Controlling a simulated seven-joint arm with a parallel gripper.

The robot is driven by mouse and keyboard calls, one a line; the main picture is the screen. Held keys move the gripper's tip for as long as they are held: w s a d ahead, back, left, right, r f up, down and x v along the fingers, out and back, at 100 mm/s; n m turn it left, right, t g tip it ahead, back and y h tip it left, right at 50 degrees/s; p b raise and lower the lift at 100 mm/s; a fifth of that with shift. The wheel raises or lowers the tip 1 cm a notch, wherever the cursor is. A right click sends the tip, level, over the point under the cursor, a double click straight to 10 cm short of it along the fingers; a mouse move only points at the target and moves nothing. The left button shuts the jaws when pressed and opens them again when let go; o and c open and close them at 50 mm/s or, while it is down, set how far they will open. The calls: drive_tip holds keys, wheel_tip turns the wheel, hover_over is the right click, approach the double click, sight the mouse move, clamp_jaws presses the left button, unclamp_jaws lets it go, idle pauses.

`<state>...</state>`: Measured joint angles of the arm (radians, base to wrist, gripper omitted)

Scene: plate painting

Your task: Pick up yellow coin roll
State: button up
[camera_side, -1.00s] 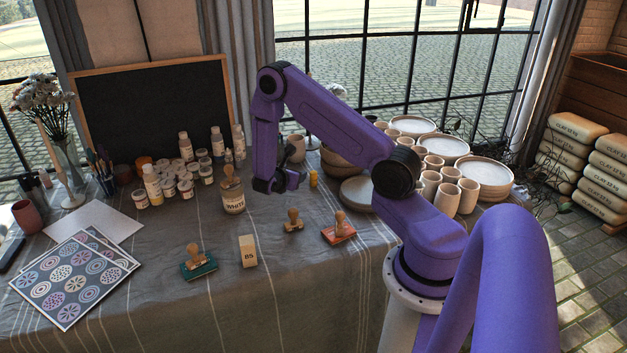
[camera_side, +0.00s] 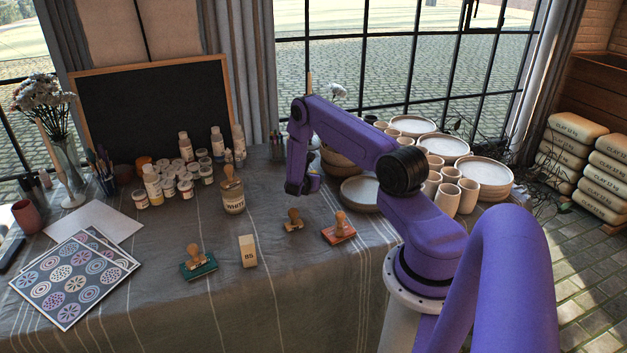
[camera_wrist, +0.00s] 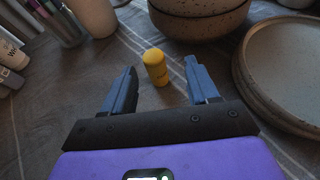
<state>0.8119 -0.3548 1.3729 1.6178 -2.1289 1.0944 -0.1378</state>
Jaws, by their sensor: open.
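The yellow coin roll (camera_wrist: 155,66) stands upright on the cloth in the wrist view. It is a small yellow cylinder with a rounded top. My gripper (camera_wrist: 164,78) is open, and the roll shows in the gap between its two blue fingers, near the fingertip level and touching neither. Whether the roll is fully between the fingers or just beyond their tips I cannot tell. In the side view my gripper (camera_side: 301,187) is low over the table, left of the stacked plates.
Speckled bowls (camera_wrist: 200,20) stand just behind the roll. Stacked plates (camera_wrist: 285,72) are close on the right. A cup (camera_wrist: 94,16) and paint bottles (camera_wrist: 20,48) are at the left.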

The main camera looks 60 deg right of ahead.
drive_tip(key=shift+w+x, duration=0.2)
drive_tip(key=shift+x, duration=1.5)
drive_tip(key=shift+w+x, duration=0.2)
drive_tip(key=shift+x, duration=1.55)
drive_tip(key=shift+a, duration=0.1)
clamp_jaws()
